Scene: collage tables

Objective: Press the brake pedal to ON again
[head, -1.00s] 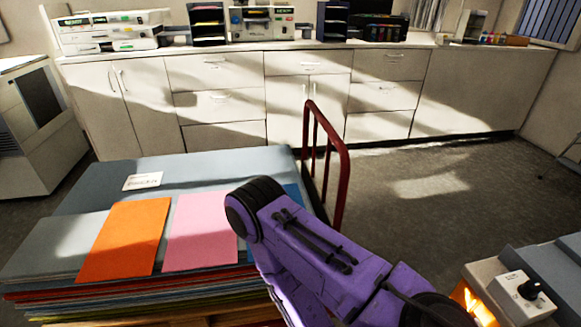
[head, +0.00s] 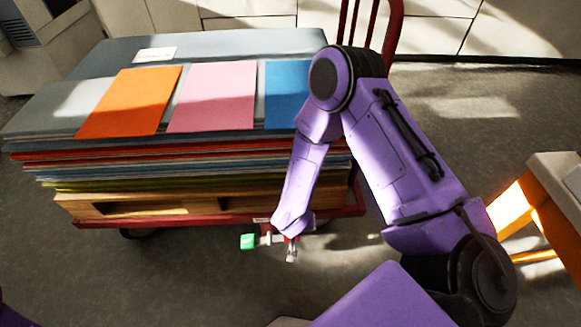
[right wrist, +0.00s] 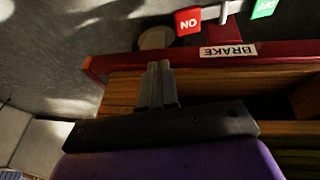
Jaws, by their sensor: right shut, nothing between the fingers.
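The brake pedal on the red cart has a red ON pad (right wrist: 188,20) and a green OFF pad (right wrist: 263,9), joined by a pale metal bar, in the right wrist view. The green pad (head: 248,241) also shows in the head view below the cart's front edge. Which side is lower I cannot tell. A white BRAKE label (right wrist: 228,50) is on the red cart frame. My right gripper (right wrist: 158,66) is shut and empty, apart from the red pad in the wrist view. In the head view my right gripper (head: 291,252) is beside the pedal and partly hides it. My left gripper is out of view.
The red cart (head: 345,211) carries a wooden pallet (head: 95,207) and a stack of coloured sheets with orange (head: 128,101), pink (head: 212,97) and blue (head: 287,92) ones on top. A wooden table (head: 545,190) stands at the right. Floor in front of the cart is clear.

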